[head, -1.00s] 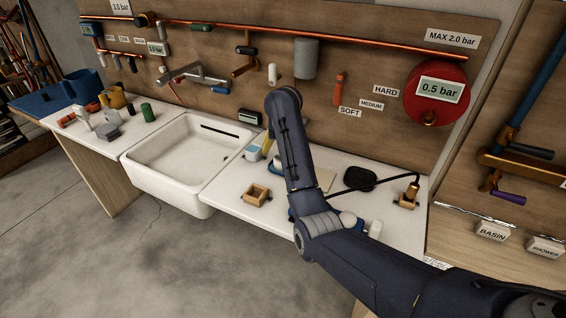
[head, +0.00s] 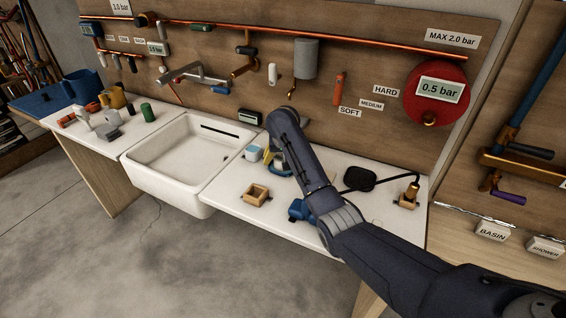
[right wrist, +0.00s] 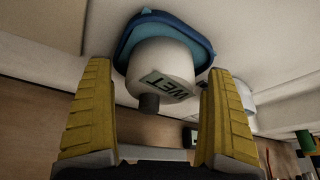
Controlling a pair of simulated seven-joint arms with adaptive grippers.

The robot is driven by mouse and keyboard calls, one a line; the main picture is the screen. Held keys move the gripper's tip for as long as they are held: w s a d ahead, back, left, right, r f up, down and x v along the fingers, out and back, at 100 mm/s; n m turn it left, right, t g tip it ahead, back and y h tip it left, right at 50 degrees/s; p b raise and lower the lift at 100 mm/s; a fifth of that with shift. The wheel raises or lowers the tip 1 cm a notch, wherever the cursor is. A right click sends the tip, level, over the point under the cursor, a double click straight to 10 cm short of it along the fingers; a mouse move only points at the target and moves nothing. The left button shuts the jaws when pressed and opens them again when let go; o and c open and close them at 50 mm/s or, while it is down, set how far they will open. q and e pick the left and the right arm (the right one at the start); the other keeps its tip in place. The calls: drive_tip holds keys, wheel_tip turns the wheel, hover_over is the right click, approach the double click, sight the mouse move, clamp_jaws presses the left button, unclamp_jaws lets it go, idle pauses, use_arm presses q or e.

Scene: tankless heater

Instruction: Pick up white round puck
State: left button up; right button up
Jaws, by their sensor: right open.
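The white round puck (right wrist: 160,72) shows in the right wrist view, with a dark grey stub at one end and a label reading "WET". It rests against a blue dish-like piece (right wrist: 135,28). My right gripper (right wrist: 160,110) is open, with one yellow finger on each side of the puck; I cannot tell whether either touches it. In the head view my right gripper (head: 268,156) is over the counter right of the basin, mostly hidden behind my own arm. Part of a blue piece (head: 283,171) shows beside it, and the puck is hidden there. My left gripper is not in view.
A white block with a light blue top (head: 252,153) stands close to the gripper. The white basin (head: 180,160) is to the left.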

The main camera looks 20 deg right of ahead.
drive_tip(key=shift+c, duration=0.2)
drive_tip(key=c, duration=1.4)
drive_tip(key=shift+r, duration=5.05)
drive_tip(key=shift+c, duration=0.2)
